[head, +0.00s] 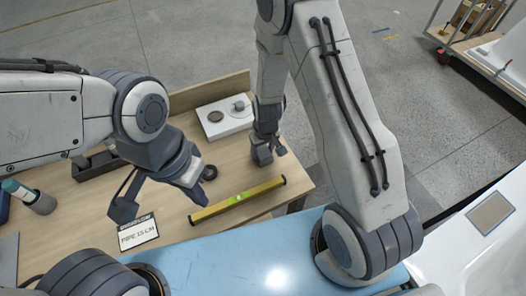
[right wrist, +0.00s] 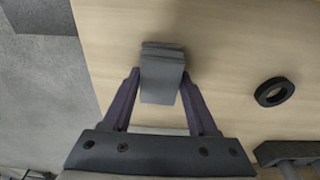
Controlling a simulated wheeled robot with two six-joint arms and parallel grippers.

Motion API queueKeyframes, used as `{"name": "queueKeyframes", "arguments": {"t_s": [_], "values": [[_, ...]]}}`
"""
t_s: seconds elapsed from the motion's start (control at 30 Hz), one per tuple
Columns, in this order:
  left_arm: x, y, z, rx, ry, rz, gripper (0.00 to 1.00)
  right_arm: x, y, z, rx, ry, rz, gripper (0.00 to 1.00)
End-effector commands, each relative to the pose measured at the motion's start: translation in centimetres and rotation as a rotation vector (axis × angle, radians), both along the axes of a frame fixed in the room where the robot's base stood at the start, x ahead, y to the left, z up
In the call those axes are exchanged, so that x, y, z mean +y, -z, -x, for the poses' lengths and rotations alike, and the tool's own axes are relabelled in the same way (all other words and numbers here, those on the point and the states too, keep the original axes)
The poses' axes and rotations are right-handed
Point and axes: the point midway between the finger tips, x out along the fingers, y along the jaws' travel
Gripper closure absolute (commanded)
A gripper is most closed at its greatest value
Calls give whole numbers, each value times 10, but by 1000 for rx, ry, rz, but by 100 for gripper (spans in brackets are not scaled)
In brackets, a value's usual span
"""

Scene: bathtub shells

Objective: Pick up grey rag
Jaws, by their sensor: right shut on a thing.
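The grey rag (right wrist: 162,75) is a small folded grey piece between the two fingers of my right gripper (right wrist: 161,88) in the right wrist view. The right gripper is shut on it, with the wooden tabletop behind. In the head view my right gripper (head: 267,150) is at the table's right part, behind the yellow level; the rag there is hard to tell from the dark fingers. My left gripper (head: 163,198) is open and empty above the table's middle, its fingers wide apart.
A yellow level (head: 237,200) lies near the table's front edge. A black ring (head: 209,172) lies beside my left gripper. A white box (head: 225,119) stands at the back, a labelled card (head: 138,233) at the front. A teal-capped grey cylinder (head: 38,200) is at left.

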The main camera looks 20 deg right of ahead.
Motion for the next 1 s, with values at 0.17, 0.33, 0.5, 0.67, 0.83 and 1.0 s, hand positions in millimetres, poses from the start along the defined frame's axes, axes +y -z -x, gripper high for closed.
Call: {"name": "queueKeyframes", "arguments": {"t_s": [0.17, 0.33, 0.5, 0.67, 0.83, 1.0], "values": [[0, -13, 0, 0, 0, 0, 100, 0, -17, 0, -1, 0, 0, 96], [0, -27, 0, 0, -1, 0, 100, 0, -48, -1, -5, -2, -1, 96], [0, 3, 0, 1, 0, -1, 100, -31, -59, 25, -5, 7, -1, 96], [0, 14, 0, 0, 0, 0, 100, -56, -80, 47, -6, 6, 0, 96], [0, 19, 0, 0, 0, 0, 100, -75, -97, 65, -3, 5, 0, 96], [0, 20, 0, 0, 0, 0, 100, -86, -106, 74, -1, 2, 0, 96]]}}
